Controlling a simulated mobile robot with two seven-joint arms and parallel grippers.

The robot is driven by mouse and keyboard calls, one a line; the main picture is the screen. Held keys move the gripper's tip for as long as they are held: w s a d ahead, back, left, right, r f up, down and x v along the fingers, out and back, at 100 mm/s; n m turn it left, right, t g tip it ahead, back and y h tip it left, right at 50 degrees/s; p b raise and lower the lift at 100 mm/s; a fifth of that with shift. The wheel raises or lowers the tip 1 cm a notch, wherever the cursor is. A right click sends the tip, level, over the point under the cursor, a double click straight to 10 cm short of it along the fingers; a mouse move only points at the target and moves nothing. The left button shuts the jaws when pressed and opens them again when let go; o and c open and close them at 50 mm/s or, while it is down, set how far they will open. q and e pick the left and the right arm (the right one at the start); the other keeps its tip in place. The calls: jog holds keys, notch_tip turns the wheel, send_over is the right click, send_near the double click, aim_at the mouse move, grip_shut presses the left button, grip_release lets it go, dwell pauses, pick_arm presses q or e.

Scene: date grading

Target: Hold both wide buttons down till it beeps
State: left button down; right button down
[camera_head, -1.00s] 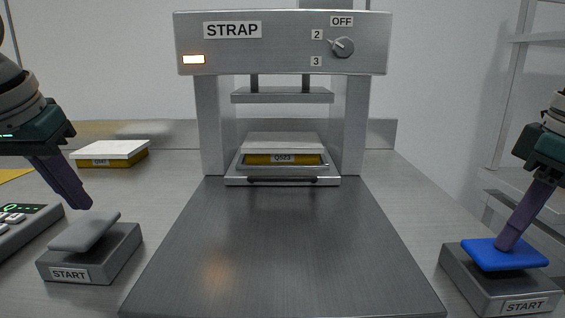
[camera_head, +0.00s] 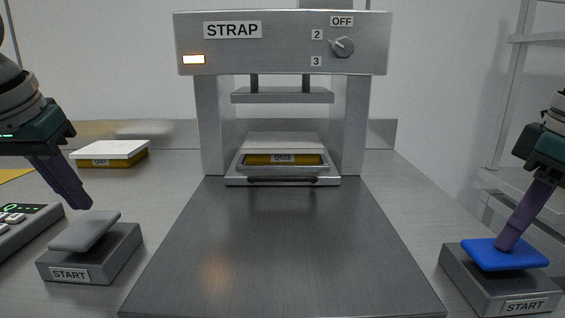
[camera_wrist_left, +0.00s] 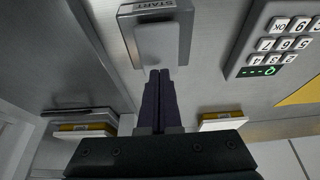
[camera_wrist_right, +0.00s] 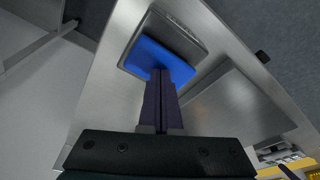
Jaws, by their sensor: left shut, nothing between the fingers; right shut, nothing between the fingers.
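The left START button has a grey wide top (camera_head: 85,231) on a grey box at the left front; its top is tilted. My left gripper (camera_head: 84,206) is shut and empty, its tips just above the far edge of that top; whether they touch I cannot tell. In the left wrist view the fingertips (camera_wrist_left: 159,72) are at the edge of the grey pad (camera_wrist_left: 158,45). The right START button has a blue wide top (camera_head: 503,254) on a matching box. My right gripper (camera_head: 505,246) is shut and empty, its tips on the blue top, also seen in the right wrist view (camera_wrist_right: 160,72).
The STRAP machine (camera_head: 283,43) stands at the back centre with a lit lamp and a dial at 2. A labelled pack lies on its tray (camera_head: 282,181) under the raised plate (camera_head: 283,95). A keypad (camera_head: 22,226) and a white-topped box (camera_head: 110,150) are at left.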

pick_arm(q)
jog(key=shift+f, duration=1.15)
pick_arm(e)
jog(key=shift+f, duration=0.2)
dwell(1.0)
jog(key=shift+r, duration=0.15)
dwell(0.9)
dwell(1.2)
